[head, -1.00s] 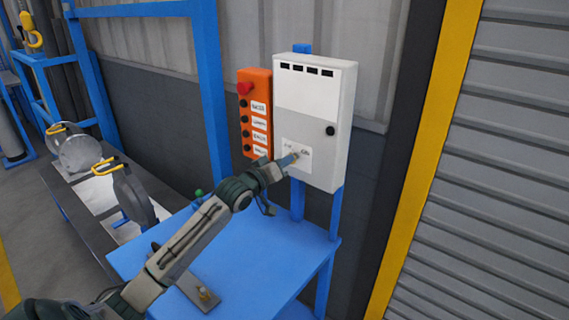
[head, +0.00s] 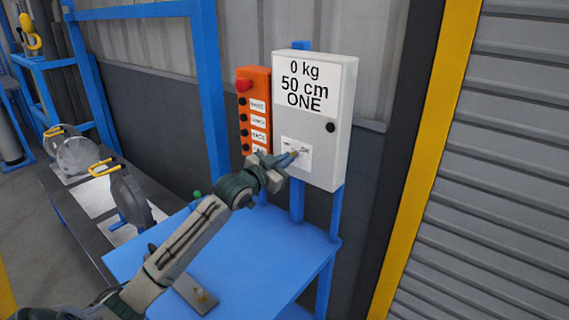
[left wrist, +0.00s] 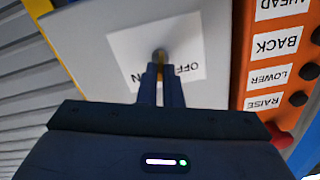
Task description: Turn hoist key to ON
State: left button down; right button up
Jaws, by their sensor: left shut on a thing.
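The white hoist control box (head: 300,115) stands on a blue post. Its upper panel now reads "0 kg 50 cm ONE". The key switch sits on a white label plate (head: 303,148) low on its front; in the left wrist view the label (left wrist: 198,62) shows "OFF" and part of "ON". My left gripper (head: 292,157) is at the switch. In the left wrist view its fingers (left wrist: 160,75) are shut on the key (left wrist: 160,58), a small brass-coloured piece mostly hidden between them. My right gripper is in neither view.
An orange button pendant (head: 253,95) with a red knob hangs left of the box.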

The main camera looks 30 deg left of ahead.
pick_arm(q)
jog(key=m+b, duration=0.1)
jog(key=m, duration=0.4)
dwell(0.5)
jog(key=c, duration=1.6)
grip_release()
jog(key=s+p, duration=0.2)
jog(key=s, duration=0.8)
jog(key=shift+s+a+p, duration=0.35)
jog(key=shift+s+p, duration=0.05)
